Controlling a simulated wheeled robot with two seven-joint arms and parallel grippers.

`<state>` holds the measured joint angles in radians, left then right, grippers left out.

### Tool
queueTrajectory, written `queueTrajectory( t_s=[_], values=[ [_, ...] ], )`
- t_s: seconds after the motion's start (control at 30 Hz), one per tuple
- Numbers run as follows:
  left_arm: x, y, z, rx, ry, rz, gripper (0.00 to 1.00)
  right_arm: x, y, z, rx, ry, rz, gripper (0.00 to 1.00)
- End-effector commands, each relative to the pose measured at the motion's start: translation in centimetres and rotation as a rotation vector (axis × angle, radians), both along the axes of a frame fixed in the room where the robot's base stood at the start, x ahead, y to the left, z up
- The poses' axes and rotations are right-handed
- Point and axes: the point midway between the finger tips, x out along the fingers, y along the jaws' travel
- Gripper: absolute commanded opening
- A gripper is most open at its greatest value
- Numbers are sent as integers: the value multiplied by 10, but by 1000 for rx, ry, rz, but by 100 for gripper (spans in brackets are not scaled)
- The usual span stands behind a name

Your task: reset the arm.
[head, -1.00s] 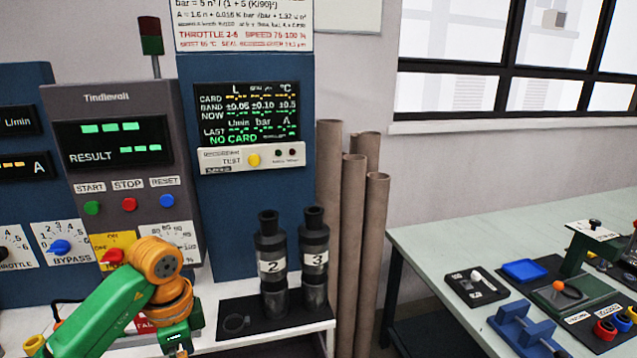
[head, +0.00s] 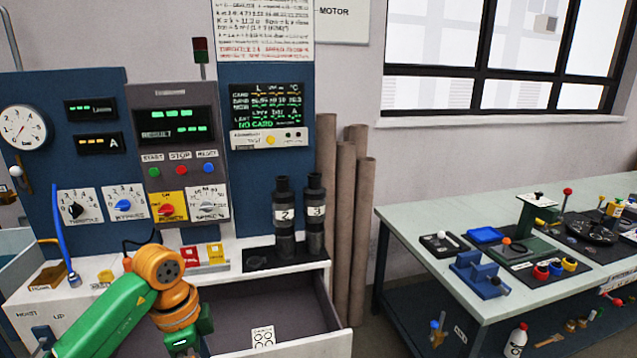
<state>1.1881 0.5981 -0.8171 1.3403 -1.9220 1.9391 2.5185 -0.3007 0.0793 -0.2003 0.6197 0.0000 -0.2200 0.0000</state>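My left arm, green with an orange joint, comes in from the lower left in the head view and bends downward in front of the bench. Its lower end runs out at the bottom of the picture, and I see no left gripper fingers. My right arm and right gripper are not in view.
An open drawer (head: 230,311) juts from the bench beside my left arm. Tubes numbered 2 (head: 284,228) and 3 (head: 315,215) stand upright on a black mat (head: 255,262). Brown pipes (head: 345,230) lean by the wall. A green side table (head: 400,214) holds tools at right.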

Motion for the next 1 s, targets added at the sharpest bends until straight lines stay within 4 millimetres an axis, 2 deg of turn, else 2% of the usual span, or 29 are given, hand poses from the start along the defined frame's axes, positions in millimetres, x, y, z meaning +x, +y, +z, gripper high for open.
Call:
queueTrajectory(
  t_s=[0.27, 0.43, 0.53, 0.6, 0.67, 0.7, 0.77, 0.8, 0.87, 0.9, 0.97, 1.0],
  values=[
    [-5, -58, -29, -294, 7, -193, 94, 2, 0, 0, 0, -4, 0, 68],
    [-9, -118, -45, -649, -64, -309, 94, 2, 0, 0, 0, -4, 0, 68],
    [-2, -161, -51, -974, -217, -284, 94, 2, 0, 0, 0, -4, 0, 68],
    [16, -174, -61, -1166, -414, -132, 94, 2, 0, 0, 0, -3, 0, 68],
    [37, -162, -90, -1210, -599, 100, 94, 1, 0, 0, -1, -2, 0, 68],
    [44, -147, -113, -1175, -683, 235, 94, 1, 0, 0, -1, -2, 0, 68],
    [45, -122, -152, -1079, -753, 406, 94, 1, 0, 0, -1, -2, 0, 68],
    [40, -106, -179, -1000, -773, 504, 94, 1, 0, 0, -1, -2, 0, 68],
    [23, -83, -220, -873, -774, 625, 94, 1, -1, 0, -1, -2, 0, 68],
    [8, -69, -247, -785, -760, 693, 94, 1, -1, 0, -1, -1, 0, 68],
    [-21, -51, -285, -651, -715, 780, 94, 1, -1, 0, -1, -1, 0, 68],
    [-44, -40, -309, -564, -675, 825, 94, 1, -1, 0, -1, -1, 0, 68]
  ],
)
